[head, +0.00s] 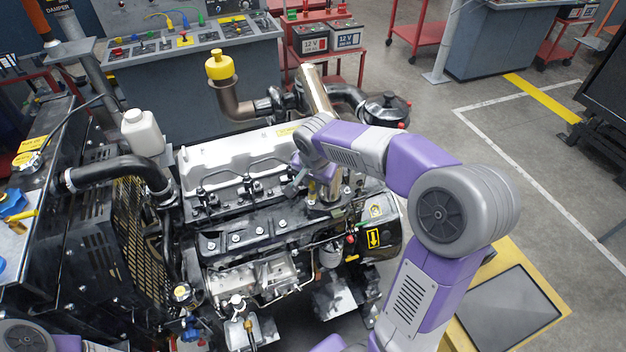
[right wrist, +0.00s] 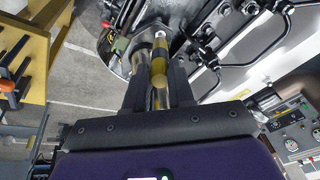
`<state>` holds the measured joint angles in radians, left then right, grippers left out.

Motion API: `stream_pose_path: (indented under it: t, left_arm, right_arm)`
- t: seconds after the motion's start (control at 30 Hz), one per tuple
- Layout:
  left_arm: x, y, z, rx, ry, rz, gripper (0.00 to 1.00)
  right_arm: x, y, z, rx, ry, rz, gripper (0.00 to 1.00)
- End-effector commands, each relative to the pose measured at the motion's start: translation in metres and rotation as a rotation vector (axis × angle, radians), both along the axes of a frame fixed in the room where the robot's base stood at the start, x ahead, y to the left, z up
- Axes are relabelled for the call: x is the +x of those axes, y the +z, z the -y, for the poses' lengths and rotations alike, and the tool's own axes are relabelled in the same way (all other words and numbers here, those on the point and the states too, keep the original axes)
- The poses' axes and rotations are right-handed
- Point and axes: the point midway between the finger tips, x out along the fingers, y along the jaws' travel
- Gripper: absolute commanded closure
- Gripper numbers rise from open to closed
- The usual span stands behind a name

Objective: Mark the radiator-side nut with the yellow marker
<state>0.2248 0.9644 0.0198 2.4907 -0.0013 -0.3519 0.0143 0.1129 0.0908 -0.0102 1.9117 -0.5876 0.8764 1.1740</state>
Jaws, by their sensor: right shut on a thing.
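My right gripper (head: 322,190) is over the engine (head: 240,155), at the end of it away from the radiator (head: 128,225). In the right wrist view, the right gripper (right wrist: 159,88) is shut on the yellow marker (right wrist: 160,66), which has a dark band and a pale tip pointing away from me. I cannot make out the marker in the head view. Several small bright nuts (head: 236,239) sit in a row along the engine's near side; I cannot tell which is the radiator-side nut. My left gripper is out of view.
A black hose (head: 118,170) and a white bottle (head: 142,132) stand near the radiator. A yellow-capped filler pipe (head: 220,68) rises behind the engine. A control bench (head: 185,70) and a red battery cart (head: 330,60) are behind. The floor at right is mostly open.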

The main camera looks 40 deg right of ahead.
Motion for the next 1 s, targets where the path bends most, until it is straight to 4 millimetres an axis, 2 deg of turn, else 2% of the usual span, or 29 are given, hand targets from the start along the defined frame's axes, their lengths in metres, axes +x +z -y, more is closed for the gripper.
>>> stream_pose_path:
  t: [1.0]
  left_arm:
    - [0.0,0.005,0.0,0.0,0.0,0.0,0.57]
  right_arm:
    - [0.003,0.012,-0.012,0.0,0.001,0.0,1.0]
